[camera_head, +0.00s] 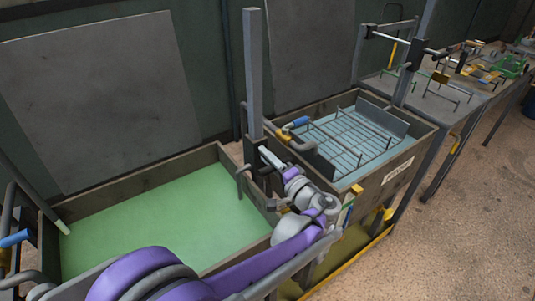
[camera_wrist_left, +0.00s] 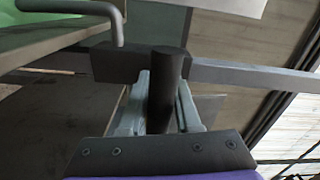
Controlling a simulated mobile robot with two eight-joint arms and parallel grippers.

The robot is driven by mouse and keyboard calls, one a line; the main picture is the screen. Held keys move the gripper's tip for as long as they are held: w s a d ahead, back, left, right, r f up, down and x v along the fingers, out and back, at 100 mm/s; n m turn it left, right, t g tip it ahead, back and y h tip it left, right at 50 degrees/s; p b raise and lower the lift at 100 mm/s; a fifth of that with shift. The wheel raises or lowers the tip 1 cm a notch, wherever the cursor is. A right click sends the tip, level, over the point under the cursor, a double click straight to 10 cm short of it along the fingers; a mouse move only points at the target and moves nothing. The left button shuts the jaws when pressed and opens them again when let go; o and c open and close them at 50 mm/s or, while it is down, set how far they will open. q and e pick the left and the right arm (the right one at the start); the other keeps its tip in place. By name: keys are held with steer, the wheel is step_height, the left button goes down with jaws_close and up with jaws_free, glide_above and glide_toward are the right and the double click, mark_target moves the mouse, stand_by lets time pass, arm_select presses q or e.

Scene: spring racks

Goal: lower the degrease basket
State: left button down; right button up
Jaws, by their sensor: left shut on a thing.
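The handle stands out from a dark block (camera_wrist_left: 118,64) on the post. A bent grey rod (camera_head: 243,178) also shows beside the block, over the tank edge. I cannot see a basket in the green liquid; my arm covers the tank's near side. My right gripper is not in view.
A second tank (camera_head: 425,128) with pale blue liquid stands to the right, with a wire basket (camera_head: 345,137) in it and a blue-gripped lever (camera_head: 296,123) at its left. A table (camera_head: 440,92) with racks and tools lies beyond.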

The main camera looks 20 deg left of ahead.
arm_select(q)
steer(key=shift+f, duration=0.35)
steer(key=c, duration=0.8)
jaws_free()
steer(key=shift+r, duration=0.1)
steer(key=v, duration=1.1)
